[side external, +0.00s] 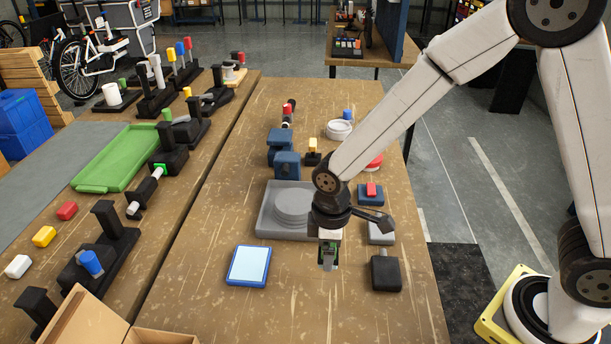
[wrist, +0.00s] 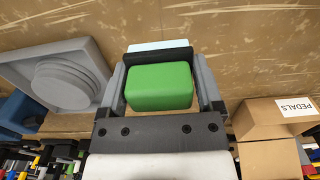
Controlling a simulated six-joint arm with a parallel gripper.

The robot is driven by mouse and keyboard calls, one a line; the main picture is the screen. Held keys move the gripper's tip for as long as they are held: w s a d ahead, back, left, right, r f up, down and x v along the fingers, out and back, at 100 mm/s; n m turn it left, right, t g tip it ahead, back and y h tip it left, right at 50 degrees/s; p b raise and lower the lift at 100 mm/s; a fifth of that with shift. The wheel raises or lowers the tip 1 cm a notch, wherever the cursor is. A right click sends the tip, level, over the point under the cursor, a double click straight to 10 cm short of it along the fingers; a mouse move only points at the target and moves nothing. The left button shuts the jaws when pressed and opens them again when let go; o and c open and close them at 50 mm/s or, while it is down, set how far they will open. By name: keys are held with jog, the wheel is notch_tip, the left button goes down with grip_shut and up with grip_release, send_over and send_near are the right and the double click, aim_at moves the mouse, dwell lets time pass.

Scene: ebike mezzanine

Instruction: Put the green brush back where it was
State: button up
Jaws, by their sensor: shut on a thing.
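The green brush shows in the wrist view as a rounded green block (wrist: 160,88) between the two grey fingers of my gripper (wrist: 166,82). A dark bar lies just beyond it; I cannot tell whether it is part of the brush. In the side view my gripper (side external: 328,260) points down over the middle of the near table, in front of the grey tray, and only a sliver of green shows at it. My gripper is shut on the brush. The brush's underside is hidden, and I cannot tell its exact height above the table.
A grey tray with a round stepped centre (side external: 268,223) stands behind my gripper. A blue-rimmed pale pad (side external: 249,266) lies to its left, a black block (side external: 386,272) to its right. An open cardboard box (side external: 85,322) is at front left. The front tabletop is clear.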

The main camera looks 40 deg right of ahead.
aim_at(315, 272)
jog(key=shift+w+a+f, duration=0.2)
jog(key=shift+w+f, duration=0.4)
jog(key=shift+f, duration=0.15)
jog(key=shift+w+a+f, duration=0.15)
jog(key=shift+w+f, duration=0.45)
jog(key=shift+f, duration=0.1)
jog(key=shift+w+f, duration=0.25)
jog(key=shift+f, duration=1.6)
jog(key=shift+f, duration=0.15)
jog(key=o, duration=1)
jog(key=shift+c, duration=0.2)
notch_tip(315, 272, up, 12)
